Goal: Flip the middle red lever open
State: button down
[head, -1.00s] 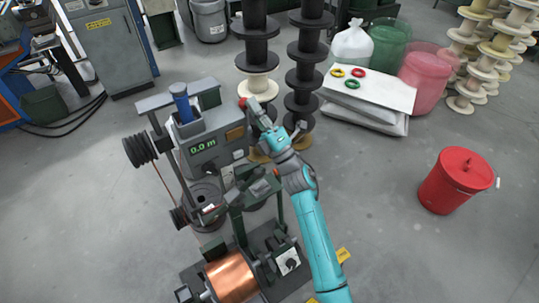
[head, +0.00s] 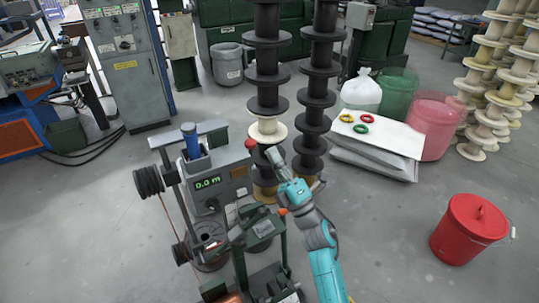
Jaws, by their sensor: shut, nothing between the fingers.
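A grey machine (head: 226,180) with a green "0.0 m" readout stands at the centre. A red round knob (head: 250,143) sits at its upper right. Another orange-red knob (head: 283,211) sits lower, at the top of a green frame, beside my arm. Which of these belongs to the middle lever I cannot tell, and no lever arm shows clearly. My gripper (head: 273,155) is shut and empty, pointing up and left. In the picture it is just right of the upper knob, with a small gap; depth is hard to judge. The dark spools are behind it.
Stacks of black spools (head: 322,70) stand right behind the machine. A white-topped stack (head: 378,138) with coloured rings is at the right. A red bucket (head: 470,229) stands on the floor, front right. The grey floor between is clear.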

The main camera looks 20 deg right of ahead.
jog(key=s+d+r, duration=0.1)
jog(key=s+d, duration=0.1)
jog(key=s, duration=0.4)
jog(key=shift+s+d, duration=0.3)
jog(key=shift+s, duration=0.1)
